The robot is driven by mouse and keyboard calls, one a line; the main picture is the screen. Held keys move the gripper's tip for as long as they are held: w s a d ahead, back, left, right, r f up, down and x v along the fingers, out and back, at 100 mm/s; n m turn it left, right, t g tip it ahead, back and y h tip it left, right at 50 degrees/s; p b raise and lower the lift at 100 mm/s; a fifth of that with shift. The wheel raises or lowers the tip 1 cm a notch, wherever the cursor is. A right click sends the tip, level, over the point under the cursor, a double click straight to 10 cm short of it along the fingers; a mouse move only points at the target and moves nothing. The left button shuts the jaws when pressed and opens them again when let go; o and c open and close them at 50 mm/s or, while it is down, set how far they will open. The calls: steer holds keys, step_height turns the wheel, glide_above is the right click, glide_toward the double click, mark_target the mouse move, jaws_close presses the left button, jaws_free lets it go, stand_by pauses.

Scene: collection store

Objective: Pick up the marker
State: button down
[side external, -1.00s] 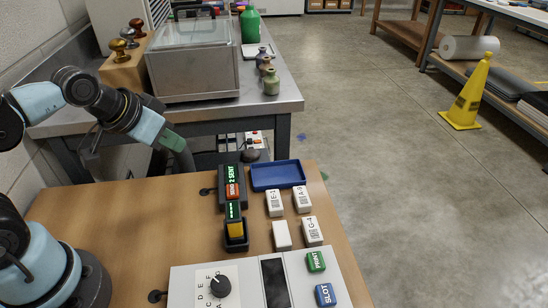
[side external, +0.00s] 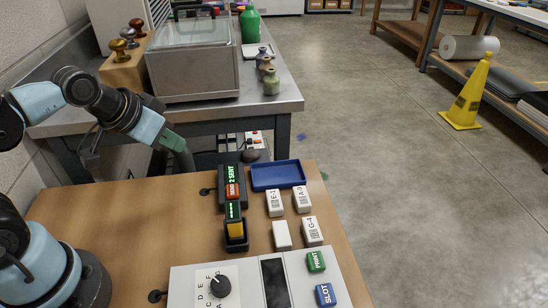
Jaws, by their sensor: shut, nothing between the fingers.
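I cannot make out a pen-like marker for certain in the side view. A yellow block (side external: 236,229) stands in a small black holder (side external: 237,245) on the wooden table; I cannot tell whether it is the marker. White blocks with printed codes, E-1 (side external: 275,203), A-5 (side external: 302,200) and G-4 (side external: 312,232), lie to its right, with a plain white block (side external: 282,235) among them. My gripper (side external: 187,166) is at the arm's end, beyond the table's back edge, left of and behind the holder. It is shut and empty; its fingertips are hard to make out.
A blue tray (side external: 279,175) lies at the table's back. A black unit with a red button (side external: 232,190) and a "2 SENT" display stands left of it. A grey console (side external: 190,287) with dial, PRINT and SLOT buttons fills the front. A steel bench (side external: 285,100) stands behind.

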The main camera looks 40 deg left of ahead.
steer(key=c, duration=0.7)
jaws_free()
